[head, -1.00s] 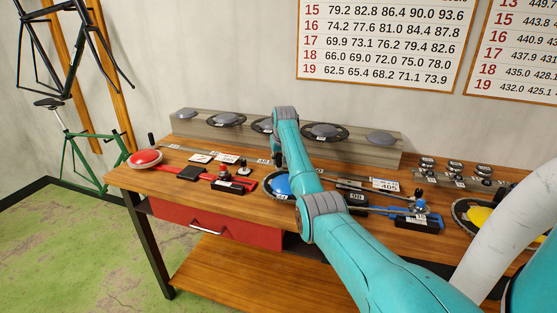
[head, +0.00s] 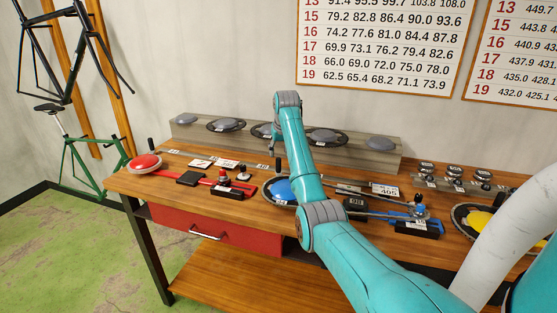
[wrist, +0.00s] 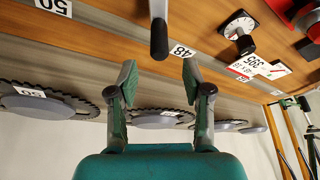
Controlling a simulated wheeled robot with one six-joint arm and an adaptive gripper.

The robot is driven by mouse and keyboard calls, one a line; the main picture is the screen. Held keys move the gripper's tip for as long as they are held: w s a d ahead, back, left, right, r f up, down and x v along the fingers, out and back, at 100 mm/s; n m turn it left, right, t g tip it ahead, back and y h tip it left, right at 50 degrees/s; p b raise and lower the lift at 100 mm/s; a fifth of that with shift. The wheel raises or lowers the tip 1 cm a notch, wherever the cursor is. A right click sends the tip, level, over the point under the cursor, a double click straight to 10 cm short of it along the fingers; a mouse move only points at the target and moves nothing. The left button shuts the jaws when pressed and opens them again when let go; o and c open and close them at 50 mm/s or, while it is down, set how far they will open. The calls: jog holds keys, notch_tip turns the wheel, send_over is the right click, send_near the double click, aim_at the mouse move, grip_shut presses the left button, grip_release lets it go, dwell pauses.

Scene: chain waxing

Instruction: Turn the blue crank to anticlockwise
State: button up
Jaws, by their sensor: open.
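The blue crank's round blue disc (head: 278,189) lies on the bench near its front edge, partly hidden behind my arm in the head view. Its chain ring shows around the disc. A dark upright handle, which seems to belong to it, shows in the wrist view (wrist: 158,38). My gripper (wrist: 159,73) is open and empty. The handle is in line with the gap between its fingertips, just beyond them, with no contact visible. In the head view my arm hides most of the gripper. The blue disc is out of the wrist view.
A red crank disc (head: 145,162) with its own handle sits at the bench's left end. A yellow disc (head: 480,220) sits at the right. A raised grey rail (head: 352,150) with several chainrings runs along the back. A blue tensioner (head: 420,213) stands right of my arm.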

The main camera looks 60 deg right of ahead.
jog(key=v, duration=0.3)
jog(key=shift+s+a+r, duration=0.1)
jog(key=shift+r, duration=0.1)
dwell(0.4)
